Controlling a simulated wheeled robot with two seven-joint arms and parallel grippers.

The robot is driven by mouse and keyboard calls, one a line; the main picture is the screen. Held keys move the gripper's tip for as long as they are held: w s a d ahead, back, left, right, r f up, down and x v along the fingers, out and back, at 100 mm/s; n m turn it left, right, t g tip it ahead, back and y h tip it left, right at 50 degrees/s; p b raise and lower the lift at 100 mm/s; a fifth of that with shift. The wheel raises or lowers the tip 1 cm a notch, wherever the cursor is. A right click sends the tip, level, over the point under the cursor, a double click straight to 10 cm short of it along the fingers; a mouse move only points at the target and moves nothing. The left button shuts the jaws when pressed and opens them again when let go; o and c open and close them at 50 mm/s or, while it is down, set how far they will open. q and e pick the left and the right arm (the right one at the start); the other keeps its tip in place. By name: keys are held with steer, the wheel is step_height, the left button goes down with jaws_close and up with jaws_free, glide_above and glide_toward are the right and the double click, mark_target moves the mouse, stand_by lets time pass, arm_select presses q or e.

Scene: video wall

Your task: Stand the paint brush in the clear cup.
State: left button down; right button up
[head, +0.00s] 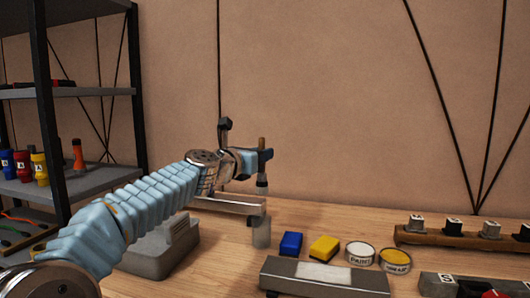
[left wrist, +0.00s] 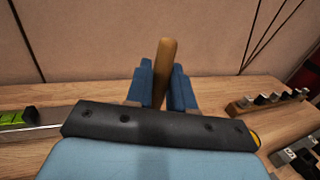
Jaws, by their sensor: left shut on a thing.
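My left gripper (head: 264,156) is shut on the paint brush (head: 262,179), which hangs upright with its wooden handle up and its bristle end down. In the left wrist view the wooden handle of the brush (left wrist: 165,65) stands between the two blue fingers (left wrist: 163,88). The clear cup (head: 261,233) stands on the wooden table, straight below the brush in the head view. My right gripper is not in view.
A blue block (head: 291,243), a yellow block (head: 323,247) and two paint tins (head: 360,253) stand right of the cup. A metal box with a label (head: 322,277) lies in front. A grey block (head: 160,248) is at left, under my arm. A shelf (head: 90,182) stands far left.

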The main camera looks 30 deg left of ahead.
mark_target(259, 177)
arm_select(q)
step_height(259, 177, down, 4)
steer(key=shift+r+b, duration=0.15)
steer(key=shift+b, duration=0.9)
step_height(259, 177, down, 2)
steer(key=shift+f+b, duration=0.1)
steer(key=shift+b, duration=1.05)
step_height(259, 177, down, 6)
steer(key=b, duration=0.5)
steer(key=shift+b, duration=0.35)
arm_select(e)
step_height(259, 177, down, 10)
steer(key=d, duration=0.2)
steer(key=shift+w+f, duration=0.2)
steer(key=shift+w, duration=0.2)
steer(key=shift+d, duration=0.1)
arm_select(q)
steer(key=c, duration=0.9)
jaws_free()
steer(key=shift+s, duration=0.1)
